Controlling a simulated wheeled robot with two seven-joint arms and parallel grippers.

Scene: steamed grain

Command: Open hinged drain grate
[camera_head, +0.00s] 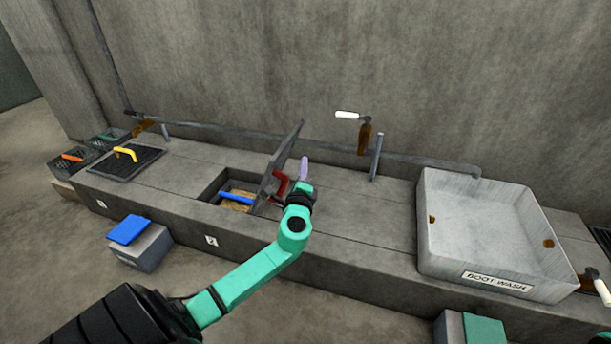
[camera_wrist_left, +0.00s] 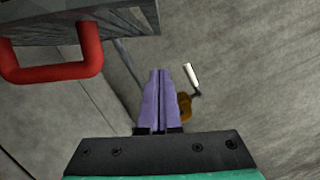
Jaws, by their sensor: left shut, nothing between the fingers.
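The hinged drain grate (camera_head: 281,165) stands raised and tilted up, nearly upright, at the right side of the open drain pit (camera_head: 212,188). Its red handle (camera_head: 279,184) is on the face towards my left gripper. My left gripper (camera_head: 304,168), with purple fingers, is to the right of the grate and its fingers are shut on nothing. In the left wrist view the fingers (camera_wrist_left: 153,100) are together, the red handle (camera_wrist_left: 55,70) is at the left apart from them, and the grate (camera_wrist_left: 90,28) runs across the upper left.
A blue-handled item (camera_head: 238,196) lies in the pit. A closed dark grate with a yellow handle (camera_head: 126,154) is at the left. A boot wash basin (camera_head: 430,250) stands at the right. A valve crank (camera_head: 364,135) and upright pipe (camera_head: 376,158) are behind; the ledge between is clear.

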